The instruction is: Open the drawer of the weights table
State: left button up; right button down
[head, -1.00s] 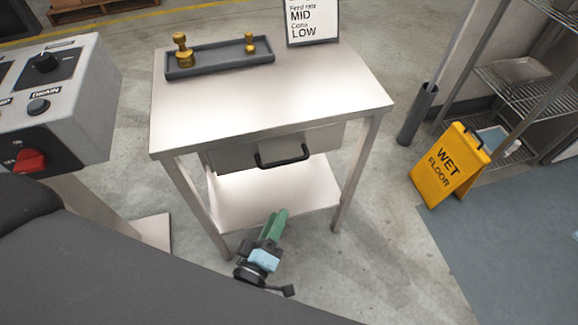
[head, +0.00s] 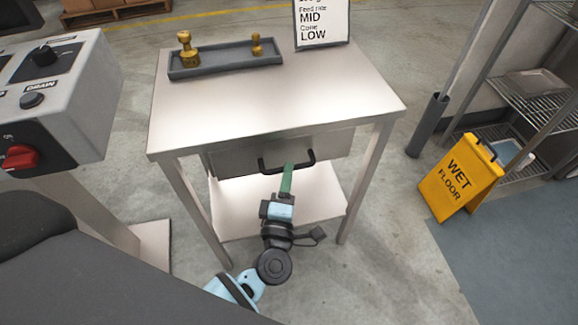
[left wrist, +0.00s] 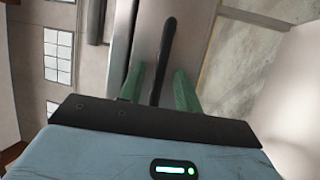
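The weights table (head: 270,105) is a pale metal table. Its grey drawer (head: 230,158) sits under the top and looks shut. The drawer has a black bar handle (head: 309,157), which also shows in the left wrist view (left wrist: 167,45). My left gripper (head: 287,170) has green fingers and is at the handle, in front of the drawer. In the left wrist view its fingers (left wrist: 159,80) are apart, with the handle bar between them and visible gaps, so it is open. My right gripper is not in view.
A grey tray (head: 225,62) with brass weights and a sign (head: 322,25) stand on the table top. A control console (head: 75,95) is at left. A yellow wet floor sign (head: 460,178) and wire shelving (head: 540,115) are at right. The table has a lower shelf (head: 235,210).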

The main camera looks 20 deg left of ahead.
pick_arm(q)
jog(key=shift+x, duration=1.35)
jog(key=shift+c, duration=0.3)
grip_shut()
